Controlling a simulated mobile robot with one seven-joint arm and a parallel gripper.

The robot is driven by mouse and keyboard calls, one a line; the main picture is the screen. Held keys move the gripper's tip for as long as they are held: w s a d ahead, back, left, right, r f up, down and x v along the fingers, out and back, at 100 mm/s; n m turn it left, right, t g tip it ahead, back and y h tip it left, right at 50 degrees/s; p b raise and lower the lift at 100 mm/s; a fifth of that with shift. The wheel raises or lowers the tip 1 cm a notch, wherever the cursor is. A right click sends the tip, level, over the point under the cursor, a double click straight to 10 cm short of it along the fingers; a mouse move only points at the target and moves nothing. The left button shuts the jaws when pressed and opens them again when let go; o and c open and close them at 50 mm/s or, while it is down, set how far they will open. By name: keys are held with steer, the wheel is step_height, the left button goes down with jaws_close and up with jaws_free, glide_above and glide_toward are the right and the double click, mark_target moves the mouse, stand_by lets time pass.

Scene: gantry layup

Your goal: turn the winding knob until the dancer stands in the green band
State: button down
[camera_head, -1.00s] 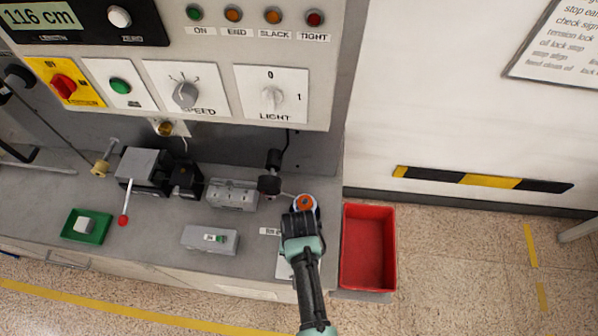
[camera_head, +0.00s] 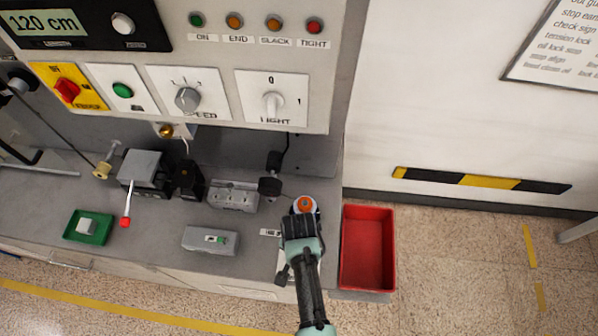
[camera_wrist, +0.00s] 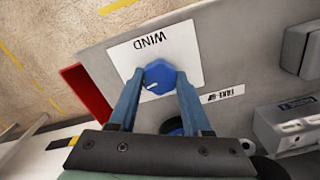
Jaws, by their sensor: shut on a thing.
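The winding knob (camera_wrist: 160,76) is a blue faceted knob with a white mark, on a white plate labelled WIND (camera_wrist: 190,50) in the wrist view. My gripper (camera_wrist: 159,80) is shut on it, with one blue finger on each side. In the head view my gripper (camera_head: 300,228) is over the bench's right end and hides the knob. I cannot clearly tell which part is the dancer, and no green band can be made out. An orange-centred roller (camera_head: 306,204) shows just beyond my gripper.
A red bin (camera_head: 367,248) stands right of the bench end. A display (camera_head: 45,22) reads 120 cm. Left on the bench are a grey box (camera_head: 210,240), a red-tipped lever (camera_head: 126,208) and a green tray (camera_head: 75,237). A black cylindrical part (camera_head: 270,187) stands behind my gripper.

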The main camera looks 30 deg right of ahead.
steer(key=shift+w, duration=0.1)
steer(key=shift+c, duration=1.7)
jaws_free()
steer(key=shift+r, duration=0.1)
step_height(320, 180, up, 13)
steer(key=shift+b, duration=0.45)
